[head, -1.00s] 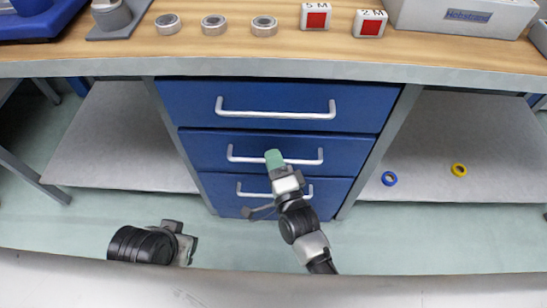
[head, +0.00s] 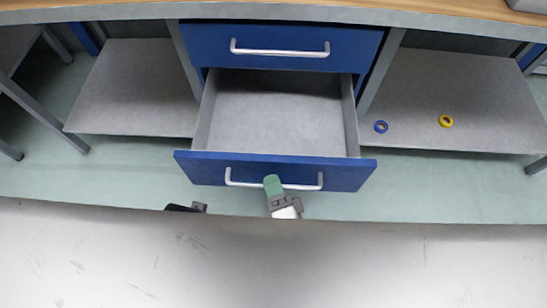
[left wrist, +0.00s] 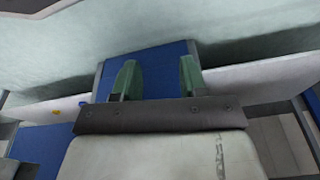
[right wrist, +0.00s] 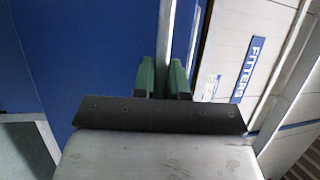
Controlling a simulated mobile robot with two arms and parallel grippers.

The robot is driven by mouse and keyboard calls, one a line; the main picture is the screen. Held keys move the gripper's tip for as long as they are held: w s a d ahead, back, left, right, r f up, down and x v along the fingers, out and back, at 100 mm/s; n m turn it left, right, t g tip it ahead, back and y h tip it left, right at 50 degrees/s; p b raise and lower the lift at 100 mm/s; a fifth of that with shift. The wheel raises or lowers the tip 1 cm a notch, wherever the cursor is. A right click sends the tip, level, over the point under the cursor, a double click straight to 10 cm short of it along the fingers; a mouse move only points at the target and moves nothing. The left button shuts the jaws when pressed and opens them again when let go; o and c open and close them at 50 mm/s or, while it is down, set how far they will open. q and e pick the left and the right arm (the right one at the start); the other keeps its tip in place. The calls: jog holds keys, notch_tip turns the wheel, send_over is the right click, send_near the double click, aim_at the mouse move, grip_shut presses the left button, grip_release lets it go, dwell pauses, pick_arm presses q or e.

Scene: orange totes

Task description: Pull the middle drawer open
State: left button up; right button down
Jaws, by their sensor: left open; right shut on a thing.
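The middle drawer (head: 275,169) is pulled well out of the blue cabinet and its grey inside (head: 280,110) is empty. Its silver bar handle (head: 245,180) runs across the blue front. My right gripper (head: 273,186) is shut on this handle near its middle; in the right wrist view its green fingers (right wrist: 162,78) sit on either side of the bar. My left gripper (left wrist: 155,78) is open and empty in the left wrist view. In the head view only a dark part of the left arm shows low, left of the right gripper. The bottom drawer is hidden.
The closed top drawer (head: 280,48) with its own handle is above. Grey shelves flank the cabinet; the right one (head: 460,100) holds a blue tape roll (head: 381,127) and a yellow one (head: 446,121). The workbench edge (head: 120,12) runs above.

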pick_arm(q)
jog(key=shift+s+f+p, duration=0.15)
jog(key=shift+s+f, duration=0.05)
jog(key=shift+f, duration=0.65)
jog(key=shift+s+f+p, duration=0.15)
jog(key=shift+f, duration=0.65)
pick_arm(e)
jog(key=shift+s, duration=2.4)
jog(key=c, duration=1.2)
grip_release()
jog(key=shift+s, duration=0.1)
pick_arm(q)
jog(key=shift+r, duration=0.25)
pick_arm(e)
jog(key=v, duration=1)
jog(key=shift+s+d+f, duration=0.15)
jog(key=shift+s+d, duration=0.05)
jog(key=shift+s, duration=0.05)
pick_arm(q)
jog(key=shift+s, duration=0.15)
